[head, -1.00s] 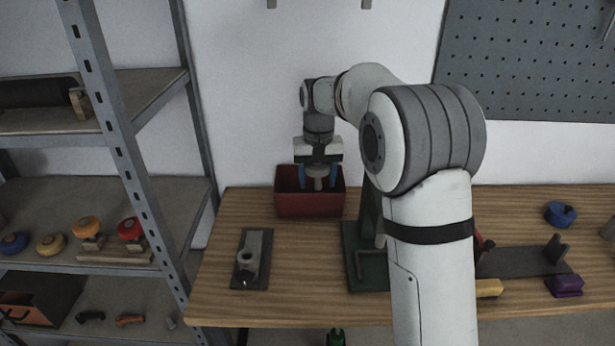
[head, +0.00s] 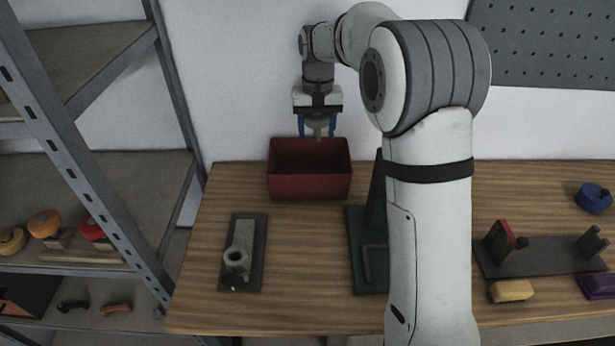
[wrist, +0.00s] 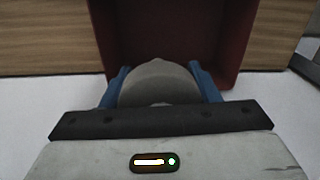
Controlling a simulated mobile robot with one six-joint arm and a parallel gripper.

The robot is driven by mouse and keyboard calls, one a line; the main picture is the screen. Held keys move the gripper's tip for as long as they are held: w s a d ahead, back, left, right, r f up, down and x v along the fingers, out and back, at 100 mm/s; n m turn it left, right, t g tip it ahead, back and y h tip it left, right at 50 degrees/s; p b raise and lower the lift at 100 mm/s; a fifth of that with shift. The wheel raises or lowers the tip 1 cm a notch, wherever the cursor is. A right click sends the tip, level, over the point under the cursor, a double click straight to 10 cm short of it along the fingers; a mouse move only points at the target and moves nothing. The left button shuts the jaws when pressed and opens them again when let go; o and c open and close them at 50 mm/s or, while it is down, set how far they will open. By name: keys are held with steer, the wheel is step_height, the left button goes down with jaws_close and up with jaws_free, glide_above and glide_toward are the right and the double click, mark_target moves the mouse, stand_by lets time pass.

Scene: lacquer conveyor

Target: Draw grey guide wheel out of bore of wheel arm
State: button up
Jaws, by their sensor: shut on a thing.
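My gripper (head: 317,127) is shut on the grey guide wheel (head: 317,121), with a blue finger on each side of it. In the head view they hang at the back of the table, just above the rim of a red bin. In the wrist view the wheel (wrist: 158,84) sits between the blue fingers, with the bin beyond it. The wheel arm (head: 241,254) is a light grey piece on a dark plate (head: 254,231) at the table's left. The open round bore (head: 236,256) at its near end shows nothing in it. The wheel is well apart from the arm.
The red bin (head: 309,187) looks empty where I can see inside. A green stand (head: 362,221) is right of the plate, partly behind my arm. A dark fixture (head: 543,257), a yellow block (head: 512,291) and blue and purple pieces lie further right. A shelf rack (head: 92,186) stands left.

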mark_target(316, 140)
steer(key=shift+f+b, duration=0.85)
steer(key=shift+f, duration=0.65)
steer(key=shift+s, duration=0.1)
steer(key=o, duration=1.2)
steer(key=shift+c, duration=0.2)
step_height(316, 140, up, 8)
steer(key=shift+f, duration=0.1)
